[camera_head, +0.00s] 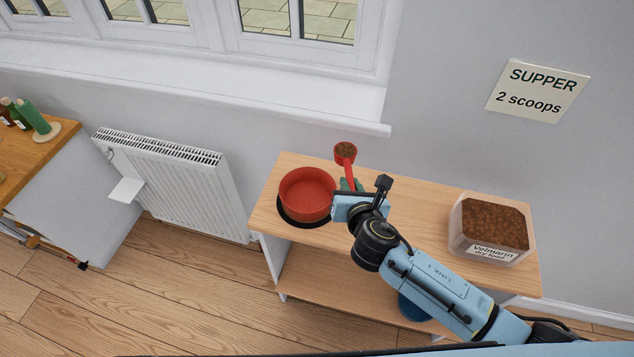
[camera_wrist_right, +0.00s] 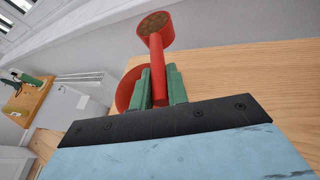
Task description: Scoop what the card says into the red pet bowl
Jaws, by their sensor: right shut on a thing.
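A card (camera_head: 537,89) on the wall at the upper right reads "SUPPER 2 scoops". The red pet bowl (camera_head: 307,194) stands on a dark round mat at the left of the wooden shelf top; I cannot make out what is inside it. My right gripper (camera_head: 349,185) is shut on the handle of a red scoop (camera_head: 345,152). The scoop's cup holds brown kibble and is up to the right of the bowl, apart from it. In the right wrist view, the green fingers (camera_wrist_right: 160,88) grip the scoop handle (camera_wrist_right: 157,65). My left gripper is not in view.
A clear tub labelled "Velmarin dry food" (camera_head: 489,230), full of brown kibble, stands at the right of the shelf top (camera_head: 430,195). A blue round thing (camera_head: 414,306) sits on the lower shelf. A radiator (camera_head: 185,185) and wooden counter (camera_head: 48,143) are left; the window wall is behind.

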